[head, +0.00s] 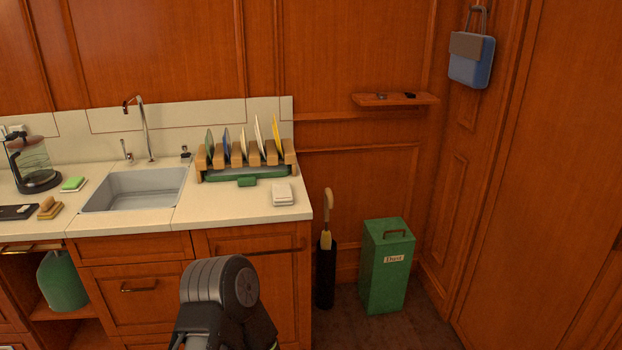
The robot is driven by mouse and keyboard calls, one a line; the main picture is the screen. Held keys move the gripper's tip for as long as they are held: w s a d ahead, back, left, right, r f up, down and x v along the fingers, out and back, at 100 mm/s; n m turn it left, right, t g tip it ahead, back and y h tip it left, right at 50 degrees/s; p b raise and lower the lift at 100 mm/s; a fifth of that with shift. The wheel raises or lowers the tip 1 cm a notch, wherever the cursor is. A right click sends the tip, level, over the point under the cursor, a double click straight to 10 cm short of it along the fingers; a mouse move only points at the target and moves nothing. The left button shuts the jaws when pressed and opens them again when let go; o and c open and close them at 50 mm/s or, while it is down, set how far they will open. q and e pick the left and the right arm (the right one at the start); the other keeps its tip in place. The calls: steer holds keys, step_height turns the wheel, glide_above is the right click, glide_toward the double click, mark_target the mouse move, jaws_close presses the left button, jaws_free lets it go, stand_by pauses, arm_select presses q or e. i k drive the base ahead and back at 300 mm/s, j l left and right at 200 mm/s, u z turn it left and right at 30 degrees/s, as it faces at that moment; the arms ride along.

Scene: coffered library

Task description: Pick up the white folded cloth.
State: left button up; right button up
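The white folded cloth (283,195) lies flat on the cream countertop (230,213), near its right front corner. Neither of my grippers shows in the head view. Only a dark grey part of one of my arms rises at the bottom, in front of the cabinet and below the cloth. Nothing holds the cloth.
A wooden dish rack (203,160) with several plates stands behind the cloth. The sink (140,190) and coffee maker (34,163) are to the left. Right of the counter stand an umbrella in a black holder (325,275) and a green dust bin (386,270). Counter around the cloth is clear.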

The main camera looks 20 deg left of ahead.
mark_target(282, 194)
steer(key=i+l+u, duration=0.15)
steer(key=i, duration=0.25)
steer(key=i+l+u, duration=0.15)
steer(key=i, duration=0.2)
steer(key=i+l+u, duration=0.1)
steer(key=i+l, duration=0.15)
steer(key=i, duration=0.15)
